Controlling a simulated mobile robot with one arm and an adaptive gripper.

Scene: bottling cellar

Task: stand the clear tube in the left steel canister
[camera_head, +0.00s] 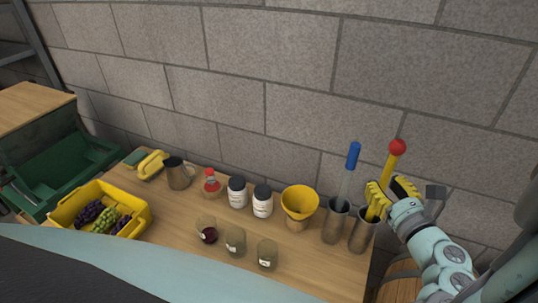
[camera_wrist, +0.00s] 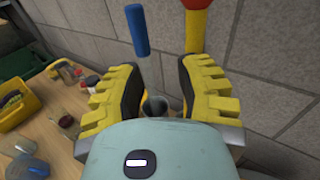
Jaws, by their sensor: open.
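The clear tube (camera_head: 344,188) with a blue top stands, leaning slightly, in the left steel canister (camera_head: 336,228) near the table's right end. Its blue top (camera_wrist: 138,30) shows beyond the fingers in the wrist view. A yellow rod (camera_head: 390,164) with a red ball leans in the right steel canister (camera_head: 361,240); it also shows in the wrist view (camera_wrist: 196,32). My gripper (camera_head: 390,192) is open, with its fingers around or close beside the yellow rod; I cannot tell which. In the wrist view, my gripper (camera_wrist: 160,72) has nothing clamped between its fingers.
A yellow funnel (camera_head: 299,203) stands left of the canisters. Two white jars (camera_head: 262,201), a red-topped bottle (camera_head: 211,184), a metal jug (camera_head: 177,174) and several glasses (camera_head: 235,242) are further left. A yellow crate (camera_head: 137,202) holds grapes. A stone wall (camera_head: 300,70) is close behind.

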